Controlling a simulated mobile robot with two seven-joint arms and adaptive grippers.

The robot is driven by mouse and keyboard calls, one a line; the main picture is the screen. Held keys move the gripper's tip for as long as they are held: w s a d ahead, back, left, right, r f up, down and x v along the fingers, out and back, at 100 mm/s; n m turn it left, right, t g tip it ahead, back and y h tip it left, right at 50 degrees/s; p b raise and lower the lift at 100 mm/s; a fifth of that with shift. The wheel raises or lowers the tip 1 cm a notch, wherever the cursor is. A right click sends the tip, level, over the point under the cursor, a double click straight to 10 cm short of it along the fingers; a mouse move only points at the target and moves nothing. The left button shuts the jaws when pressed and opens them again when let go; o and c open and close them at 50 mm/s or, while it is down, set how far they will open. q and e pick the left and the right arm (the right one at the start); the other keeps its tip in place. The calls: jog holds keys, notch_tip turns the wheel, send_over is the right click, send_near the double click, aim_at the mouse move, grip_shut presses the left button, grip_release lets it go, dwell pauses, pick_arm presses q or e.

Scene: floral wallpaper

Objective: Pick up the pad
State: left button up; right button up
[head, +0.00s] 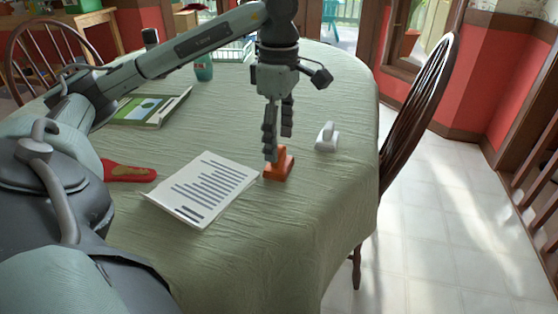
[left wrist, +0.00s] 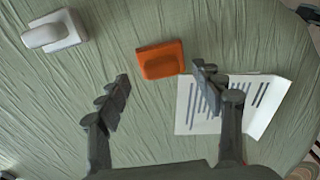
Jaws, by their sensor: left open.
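A white pad of paper with dark printed lines (head: 203,187) lies flat on the table, left of my left gripper; part of it shows at the right in the left wrist view (left wrist: 262,112). An orange block-like object (head: 280,167) sits just right of the paper and also shows in the left wrist view (left wrist: 160,60). My left gripper (head: 278,146) points down over the orange object, fingers apart. In the left wrist view the orange object lies between and beyond the fingertips (left wrist: 162,76), with no clear grip on it. My right gripper is not seen.
The table has a green cloth (head: 270,235). A white handled object (head: 327,137) stands right of the gripper. A red object (head: 128,173) and a green picture book (head: 148,107) lie left. A teal bottle (head: 204,68) stands behind. A chair (head: 418,110) is at right.

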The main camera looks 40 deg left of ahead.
aim_at(279, 150)
pick_arm(q)
notch_tip(279, 150, down, 3)
jog(key=shift+s+f, duration=0.1)
jog(key=shift+f, duration=0.05)
jog(key=shift+c, duration=0.3)
jog(key=c, duration=1.2)
